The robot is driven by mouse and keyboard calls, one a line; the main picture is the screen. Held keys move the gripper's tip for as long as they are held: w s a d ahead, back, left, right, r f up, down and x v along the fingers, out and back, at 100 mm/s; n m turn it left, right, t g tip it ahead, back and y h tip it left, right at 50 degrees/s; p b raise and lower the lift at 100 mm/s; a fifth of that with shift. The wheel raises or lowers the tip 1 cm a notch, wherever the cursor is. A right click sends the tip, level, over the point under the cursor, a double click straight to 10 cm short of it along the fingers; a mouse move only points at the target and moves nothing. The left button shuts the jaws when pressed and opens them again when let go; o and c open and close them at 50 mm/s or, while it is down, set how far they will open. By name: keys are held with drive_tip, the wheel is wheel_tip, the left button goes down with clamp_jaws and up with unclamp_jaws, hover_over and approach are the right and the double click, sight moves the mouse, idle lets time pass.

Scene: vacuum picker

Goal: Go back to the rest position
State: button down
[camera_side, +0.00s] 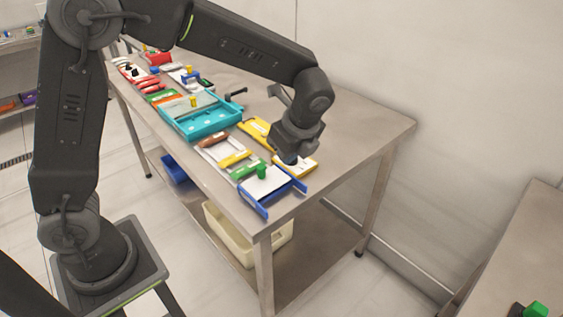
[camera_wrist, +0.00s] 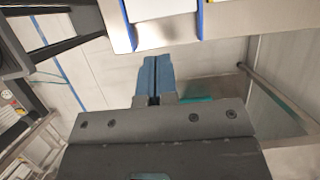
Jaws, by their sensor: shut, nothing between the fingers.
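My gripper (camera_side: 288,158) hangs over the near right part of the metal table (camera_side: 362,125) in the side view. It is above and just behind a white tray with blue edges (camera_side: 268,209). In the wrist view my gripper (camera_wrist: 155,62) shows its blue fingers pressed together, with nothing between them. The same blue-edged tray (camera_wrist: 150,10) shows at the top of the wrist view, apart from the fingertips. The gripper partly hides a yellow-edged tray (camera_side: 305,169) in the side view.
A turquoise bin (camera_side: 205,130) and a row of coloured items lie along the table. A green piece (camera_side: 262,171) stands by the blue-edged tray. A cream bin (camera_side: 225,236) and a blue bin (camera_side: 175,170) are below. Another table (camera_side: 510,260) stands at right.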

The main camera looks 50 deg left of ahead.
drive_tip(key=s+a+r+n+t+h, duration=0.2)
drive_tip(key=s+r+n, duration=0.2)
drive_tip(key=s+n, duration=0.5)
drive_tip(key=s+a+r+n+t+h, duration=0.1)
drive_tip(key=s+r+n+t+h, duration=0.1)
drive_tip(key=s+r+n, duration=0.3)
drive_tip(key=s+n+t, duration=0.1)
drive_tip(key=s+n, duration=0.3)
drive_tip(key=s, duration=0.1)
drive_tip(key=shift+a+t, duration=0.3)
drive_tip(key=shift+a, duration=0.05)
